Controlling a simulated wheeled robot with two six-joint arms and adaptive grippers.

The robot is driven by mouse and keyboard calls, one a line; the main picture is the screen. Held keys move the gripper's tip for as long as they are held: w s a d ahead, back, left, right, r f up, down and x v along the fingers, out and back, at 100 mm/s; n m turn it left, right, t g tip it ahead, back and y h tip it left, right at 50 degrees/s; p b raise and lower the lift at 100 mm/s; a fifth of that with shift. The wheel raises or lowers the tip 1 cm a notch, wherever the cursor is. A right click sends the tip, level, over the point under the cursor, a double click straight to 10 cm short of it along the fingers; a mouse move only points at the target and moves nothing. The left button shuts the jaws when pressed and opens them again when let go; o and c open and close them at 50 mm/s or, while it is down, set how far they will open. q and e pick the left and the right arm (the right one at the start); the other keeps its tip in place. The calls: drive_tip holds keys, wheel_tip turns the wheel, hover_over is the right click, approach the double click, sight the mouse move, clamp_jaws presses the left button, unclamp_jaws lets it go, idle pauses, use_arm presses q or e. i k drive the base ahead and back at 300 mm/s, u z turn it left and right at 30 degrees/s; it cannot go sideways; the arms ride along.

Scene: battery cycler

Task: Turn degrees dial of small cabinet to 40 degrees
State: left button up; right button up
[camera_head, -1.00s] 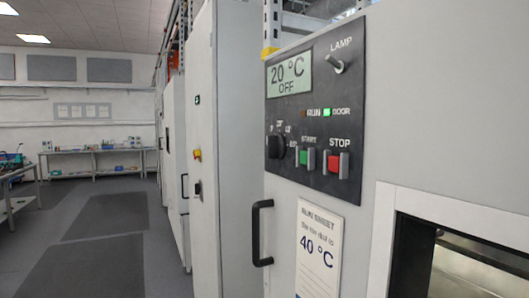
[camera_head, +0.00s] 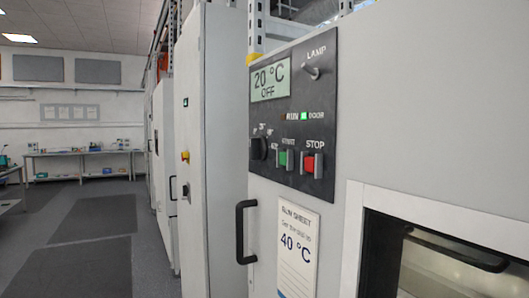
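The degrees dial (camera_head: 258,148) is a black round knob at the lower left of the dark control panel (camera_head: 318,100) on the small cabinet (camera_head: 430,110). Its small scale marks are too blurred to read fully. The display (camera_head: 271,79) above it reads 20 °C and OFF. A run sheet (camera_head: 297,250) below the panel shows 40 °C. Neither of my grippers is in view, and nothing touches the dial.
The panel also has a lamp toggle (camera_head: 312,71), a green start button (camera_head: 283,158) and a red stop button (camera_head: 309,162). A black handle (camera_head: 240,232) sticks out below. A window opening (camera_head: 450,250) is at lower right. Open floor (camera_head: 90,250) lies to the left.

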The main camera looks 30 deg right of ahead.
sight(259, 147)
drive_tip(key=z, duration=0.5)
drive_tip(key=k, duration=1.1)
drive_tip(key=u, duration=0.4)
drive_tip(key=i, duration=1.7)
drive_tip(key=z, duration=0.5)
